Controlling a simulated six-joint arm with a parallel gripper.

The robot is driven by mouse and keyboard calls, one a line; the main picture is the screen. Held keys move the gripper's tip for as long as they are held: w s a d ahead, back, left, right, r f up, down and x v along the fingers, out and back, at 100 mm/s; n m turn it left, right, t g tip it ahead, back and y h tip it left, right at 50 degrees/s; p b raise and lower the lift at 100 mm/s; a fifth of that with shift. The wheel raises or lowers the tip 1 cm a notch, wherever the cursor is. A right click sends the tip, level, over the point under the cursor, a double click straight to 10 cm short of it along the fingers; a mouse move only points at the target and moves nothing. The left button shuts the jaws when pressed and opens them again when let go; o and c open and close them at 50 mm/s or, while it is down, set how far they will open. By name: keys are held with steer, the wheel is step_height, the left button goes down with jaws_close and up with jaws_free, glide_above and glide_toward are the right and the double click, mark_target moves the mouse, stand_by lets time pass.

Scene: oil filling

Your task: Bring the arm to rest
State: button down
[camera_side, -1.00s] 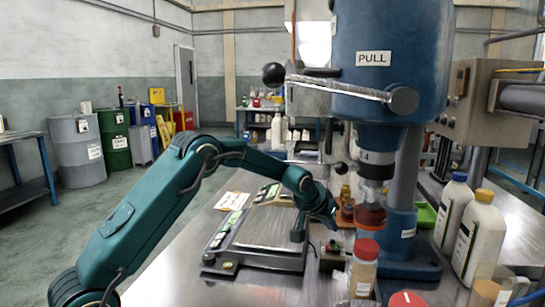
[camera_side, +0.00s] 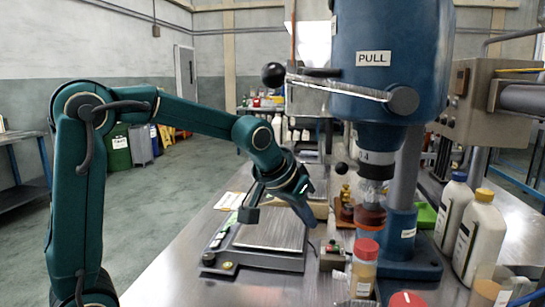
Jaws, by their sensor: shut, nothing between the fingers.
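My green arm stands folded up at the left, with its forearm reaching right over the metal bench. My gripper (camera_side: 308,219) hangs at its end, shut and empty, pointing down to the right. It is above the right side of the scale (camera_side: 262,262) and left of the blue press (camera_side: 375,75). It appears clear of both, though the exact gap is hard to tell. The scale's plate is bare.
A jar with a red lid (camera_side: 364,262) stands below the press. White bottles (camera_side: 480,240) stand at the right, and a red cap (camera_side: 407,299) shows at the front edge. The bench (camera_side: 180,270) left of the scale is clear.

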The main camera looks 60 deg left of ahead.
steer(key=s+d+f+m, duration=0.1)
steer(key=s+d, duration=0.1)
steer(key=s, duration=0.8)
steer(key=s+d+f+g+h, duration=0.1)
steer(key=s+d, duration=0.2)
steer(key=s, duration=0.7)
steer(key=shift+f+m, duration=0.15)
steer(key=shift+m, duration=0.25)
